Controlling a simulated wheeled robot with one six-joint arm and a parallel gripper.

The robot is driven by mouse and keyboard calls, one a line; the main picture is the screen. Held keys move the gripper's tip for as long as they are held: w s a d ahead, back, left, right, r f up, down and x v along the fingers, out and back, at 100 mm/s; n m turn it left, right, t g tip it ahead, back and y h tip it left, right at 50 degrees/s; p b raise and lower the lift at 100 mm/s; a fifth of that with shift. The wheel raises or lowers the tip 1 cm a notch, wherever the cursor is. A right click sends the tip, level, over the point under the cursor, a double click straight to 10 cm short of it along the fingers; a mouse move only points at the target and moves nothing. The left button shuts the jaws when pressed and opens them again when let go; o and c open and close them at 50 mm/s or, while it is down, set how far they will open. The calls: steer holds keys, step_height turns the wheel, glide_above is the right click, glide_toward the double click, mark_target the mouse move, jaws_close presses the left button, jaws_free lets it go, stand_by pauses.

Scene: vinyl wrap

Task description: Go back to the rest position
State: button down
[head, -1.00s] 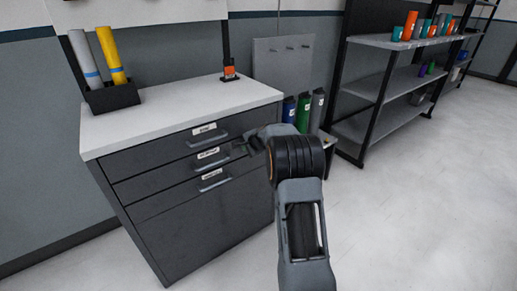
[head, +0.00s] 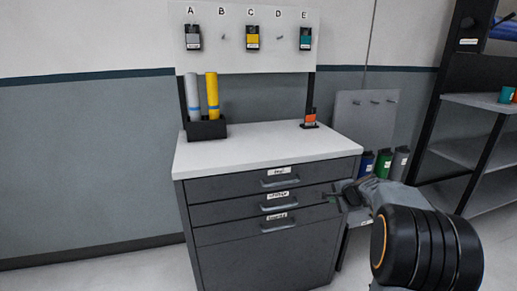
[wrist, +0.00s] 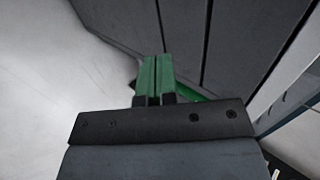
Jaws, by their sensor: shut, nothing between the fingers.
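My gripper (head: 331,197) is at the right front of the dark grey drawer cabinet (head: 215,250) in the head view, close to the right ends of the upper drawers. Its fingers are small and partly blurred there. In the wrist view my gripper (wrist: 156,75) shows two green fingers pressed together with nothing between them. The drawer fronts slant across the top of the wrist view. I cannot tell whether the fingers touch the cabinet. All three drawers look closed.
A black holder (head: 207,130) with a white roll and a yellow roll stands on the white top (head: 260,147). An orange-faced device (head: 310,117) stands at its right. A pegboard (head: 250,60) hangs above. Shelving (head: 465,150) stands at the right. Floor shows at lower left.

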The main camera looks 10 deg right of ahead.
steer(key=s+a+r+n+g+y+p, duration=0.1)
steer(key=s+a+r+n+g+p, duration=0.2)
steer(key=s+a+r+n+p, duration=0.65)
steer(key=s+a+r+n+g+h+p, duration=0.1)
steer(key=s+a+r+n+p, duration=0.2)
steer(key=s, duration=0.6)
steer(key=s+a+r+n+g+h+p, duration=0.1)
steer(key=s+a+r+n+p, duration=0.3)
steer(key=s+a+r+p, duration=0.3)
step_height(320, 180, up, 4)
steer(key=s+p, duration=0.1)
steer(key=p, duration=0.3)
steer(key=shift+s+f+g, duration=0.25)
steer(key=shift+s+g, duration=0.15)
